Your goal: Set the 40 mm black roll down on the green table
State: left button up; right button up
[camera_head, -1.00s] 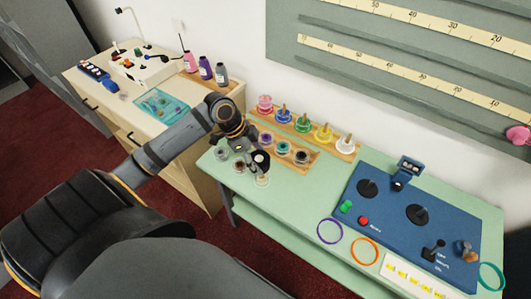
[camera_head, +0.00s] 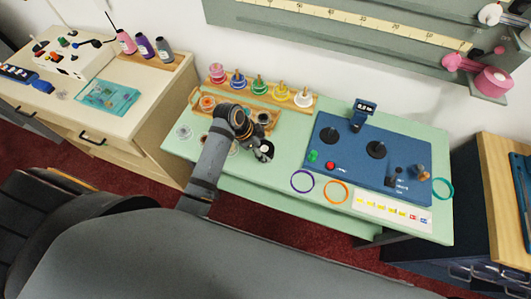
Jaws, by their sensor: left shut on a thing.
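My left gripper (camera_head: 262,152) is shut on a small dark roll (camera_head: 267,148), which shows a pale face. It is over the front part of the green table (camera_head: 280,184), in front of the wooden tray. The jaws hide much of the roll, its size cannot be read, and I cannot tell whether it touches the table. Another dark roll (camera_head: 264,118) sits at the right end of the tray. My right gripper is not in view.
A rack (camera_head: 311,111) of coloured rolls stands behind the tray. A blue panel (camera_head: 350,170) with knobs, purple (camera_head: 302,192) and orange (camera_head: 347,192) rings and a label strip (camera_head: 393,210) lie to the right. A clear disc (camera_head: 184,131) lies at the table's left end.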

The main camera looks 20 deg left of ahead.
pick_arm(q)
jog(key=shift+d+f+p, duration=0.2)
jog(key=shift+f+p, duration=0.05)
jog(key=shift+f, duration=0.75)
jog(key=shift+d+f+p, duration=0.15)
jog(key=shift+f+p, duration=0.1)
jog(key=shift+f, duration=0.75)
jog(key=o, duration=1.2)
jog(key=shift+c, duration=0.2)
jog(key=v, duration=1.2)
jog(key=shift+b, duration=0.35)
